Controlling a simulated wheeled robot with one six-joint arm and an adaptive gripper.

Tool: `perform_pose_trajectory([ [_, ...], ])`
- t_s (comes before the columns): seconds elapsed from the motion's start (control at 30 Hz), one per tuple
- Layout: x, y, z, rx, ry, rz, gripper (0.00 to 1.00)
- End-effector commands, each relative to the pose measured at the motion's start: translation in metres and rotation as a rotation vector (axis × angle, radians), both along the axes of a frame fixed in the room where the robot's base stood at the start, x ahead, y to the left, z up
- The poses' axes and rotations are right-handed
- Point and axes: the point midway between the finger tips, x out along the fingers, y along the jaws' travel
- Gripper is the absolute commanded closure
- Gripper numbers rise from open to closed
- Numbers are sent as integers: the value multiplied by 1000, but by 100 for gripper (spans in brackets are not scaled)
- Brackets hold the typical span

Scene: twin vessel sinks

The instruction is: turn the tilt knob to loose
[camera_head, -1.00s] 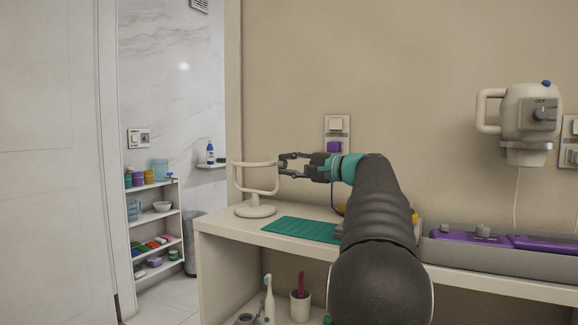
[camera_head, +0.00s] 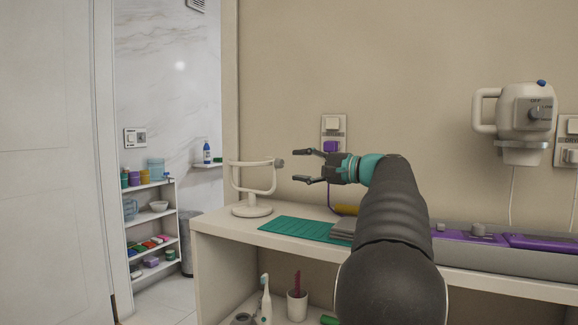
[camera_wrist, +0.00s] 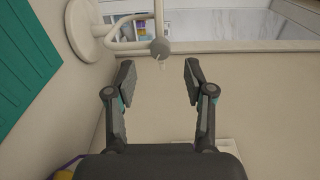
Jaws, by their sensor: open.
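The tilt knob (camera_head: 280,163) is a small grey knob on the right side of a cream stand (camera_head: 252,209) with a U-shaped yoke and round base. In the wrist view the knob (camera_wrist: 159,50) shows just beyond the fingertips, roughly centred between them, with a small pale mark below it. The stand's base (camera_wrist: 88,30) is at upper left there. My gripper (camera_head: 308,166) is open and empty, pointing left at the knob with a clear gap between them. In the wrist view my gripper (camera_wrist: 157,72) has its fingers spread either side. I cannot read the knob's setting.
The stand is on a cream counter (camera_head: 222,222) beside a green mat (camera_head: 296,231) and a folded grey cloth (camera_head: 343,228). A wall outlet (camera_head: 334,128) is behind my gripper. A hair dryer (camera_head: 520,112) hangs at right above a grey tray (camera_head: 470,258). Space around the knob is clear.

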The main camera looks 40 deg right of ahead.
Motion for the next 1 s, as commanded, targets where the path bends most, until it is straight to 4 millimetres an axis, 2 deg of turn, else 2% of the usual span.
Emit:
perform_pose_trajectory([
  [0.03,-11,-4,0,0,0,-3,47],
  [0.2,-40,-14,0,0,0,-2,47],
  [0.4,-61,-22,0,0,0,-1,47],
  [1.0,-67,-23,0,0,0,1,47],
])
